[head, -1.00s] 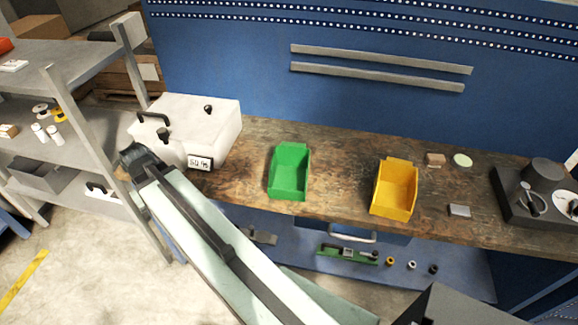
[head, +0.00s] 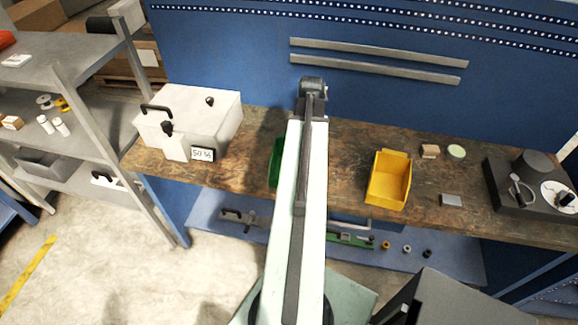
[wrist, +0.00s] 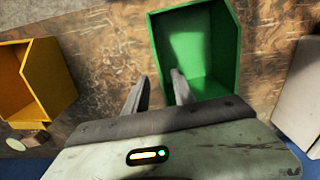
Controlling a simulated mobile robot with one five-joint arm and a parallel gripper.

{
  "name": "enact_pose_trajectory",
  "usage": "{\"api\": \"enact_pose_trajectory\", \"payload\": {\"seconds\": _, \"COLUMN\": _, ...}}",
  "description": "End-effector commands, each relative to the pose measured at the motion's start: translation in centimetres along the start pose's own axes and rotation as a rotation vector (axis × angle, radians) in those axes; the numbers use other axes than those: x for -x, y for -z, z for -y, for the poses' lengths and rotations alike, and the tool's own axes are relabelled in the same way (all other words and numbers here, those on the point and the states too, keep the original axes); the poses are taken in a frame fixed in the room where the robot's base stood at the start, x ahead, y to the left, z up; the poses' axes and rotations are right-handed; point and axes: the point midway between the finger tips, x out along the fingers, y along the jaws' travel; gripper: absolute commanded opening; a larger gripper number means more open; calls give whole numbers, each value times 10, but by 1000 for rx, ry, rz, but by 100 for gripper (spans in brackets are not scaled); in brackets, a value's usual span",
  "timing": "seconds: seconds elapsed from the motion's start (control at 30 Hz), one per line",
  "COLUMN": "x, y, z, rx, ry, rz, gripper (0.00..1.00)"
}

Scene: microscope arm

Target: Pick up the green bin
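The green bin (wrist: 205,45) is an open-topped box on the wooden workbench. In the head view my arm covers most of it, and only its left part (head: 276,162) shows. In the wrist view my gripper (wrist: 158,86) is open, with its two fingers apart. One fingertip appears over the bin's inside and the other over the wood beside it, with the bin's near left wall between them in the picture. I cannot tell whether the fingers touch the bin or how high above it they are. The gripper holds nothing that I can see.
A yellow bin (head: 388,178) stands to the right on the workbench (head: 345,150). A white box (head: 190,115) with black handles stands to the left. Small blocks and a dark stand (head: 530,190) are farther right. A blue pegboard wall (head: 240,50) rises behind.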

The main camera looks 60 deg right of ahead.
Motion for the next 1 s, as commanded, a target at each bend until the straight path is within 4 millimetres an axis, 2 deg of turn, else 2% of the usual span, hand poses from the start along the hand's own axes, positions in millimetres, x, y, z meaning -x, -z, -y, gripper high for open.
{"api": "enact_pose_trajectory", "payload": {"seconds": 0.03, "x": -14, "y": 0, "z": 0, "rx": 1, "ry": 0, "rz": 0, "gripper": 31}}
{"api": "enact_pose_trajectory", "payload": {"seconds": 0.07, "x": -17, "y": 0, "z": 0, "rx": 1, "ry": 0, "rz": 0, "gripper": 31}}
{"api": "enact_pose_trajectory", "payload": {"seconds": 0.27, "x": -20, "y": 0, "z": 1, "rx": 2, "ry": 0, "rz": 0, "gripper": 31}}
{"api": "enact_pose_trajectory", "payload": {"seconds": 0.6, "x": -70, "y": -3, "z": 0, "rx": 3, "ry": 0, "rz": 0, "gripper": 31}}
{"api": "enact_pose_trajectory", "payload": {"seconds": 0.83, "x": -67, "y": -3, "z": 1, "rx": 4, "ry": 0, "rz": 0, "gripper": 31}}
{"api": "enact_pose_trajectory", "payload": {"seconds": 0.87, "x": -67, "y": -3, "z": 1, "rx": 4, "ry": 0, "rz": 0, "gripper": 28}}
{"api": "enact_pose_trajectory", "payload": {"seconds": 0.97, "x": -67, "y": -3, "z": 1, "rx": 4, "ry": 0, "rz": 0, "gripper": 0}}
{"api": "enact_pose_trajectory", "payload": {"seconds": 1.0, "x": -67, "y": -3, "z": 1, "rx": 4, "ry": 0, "rz": 0, "gripper": 0}}
